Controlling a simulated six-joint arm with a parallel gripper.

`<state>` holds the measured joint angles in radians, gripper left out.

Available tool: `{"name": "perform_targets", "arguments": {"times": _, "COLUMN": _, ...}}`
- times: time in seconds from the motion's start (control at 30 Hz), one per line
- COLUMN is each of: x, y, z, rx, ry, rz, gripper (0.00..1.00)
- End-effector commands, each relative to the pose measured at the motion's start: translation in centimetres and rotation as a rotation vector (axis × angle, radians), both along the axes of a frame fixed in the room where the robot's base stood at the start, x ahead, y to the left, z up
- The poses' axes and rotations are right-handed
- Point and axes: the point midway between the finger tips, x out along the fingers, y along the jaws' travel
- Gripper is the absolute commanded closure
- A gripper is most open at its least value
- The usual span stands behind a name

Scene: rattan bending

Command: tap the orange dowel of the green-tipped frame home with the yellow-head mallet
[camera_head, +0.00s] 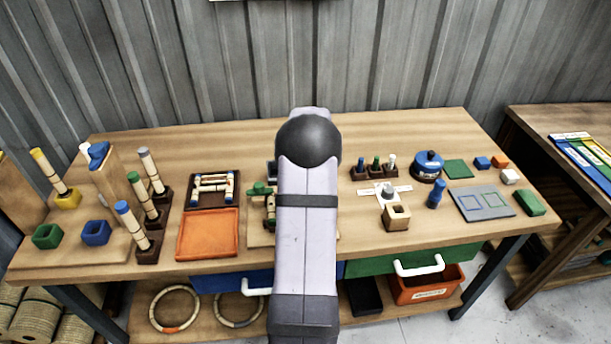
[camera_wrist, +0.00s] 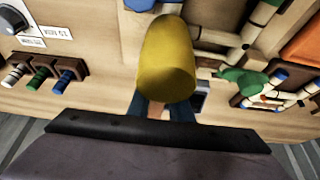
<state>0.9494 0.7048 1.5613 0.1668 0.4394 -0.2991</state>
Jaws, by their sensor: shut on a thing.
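In the wrist view my gripper (camera_wrist: 166,108) is shut on the mallet, whose yellow head (camera_wrist: 167,62) is nearest the camera and covers the fingertips' far side. A short bit of its wooden handle (camera_wrist: 152,113) shows between the fingers. In the head view the green tip (camera_head: 259,188) shows just left of my arm, which hides most of the frame and my gripper. I cannot make out the orange dowel or whether the mallet touches anything.
Left of the frame are an orange tray (camera_head: 208,253) and a dark tray (camera_head: 206,206) holding another rattan frame. Pegs in dark blocks (camera_head: 375,175), a wooden square block (camera_head: 396,226) and a blue round pot (camera_head: 428,178) stand to the right of my arm.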

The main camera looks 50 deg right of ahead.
Motion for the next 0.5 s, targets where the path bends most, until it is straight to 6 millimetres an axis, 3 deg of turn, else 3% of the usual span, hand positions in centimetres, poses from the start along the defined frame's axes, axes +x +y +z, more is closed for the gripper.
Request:
{"name": "perform_targets", "arguments": {"times": 0.3, "x": 0.0, "y": 0.0, "z": 0.5, "rx": 0.0, "ry": 0.0, "rz": 0.0, "gripper": 1.0}}
{"name": "perform_targets", "arguments": {"times": 0.5, "x": 0.0, "y": 0.0, "z": 2.0, "rx": -0.001, "ry": 0.0, "rz": 0.001, "gripper": 1.0}}
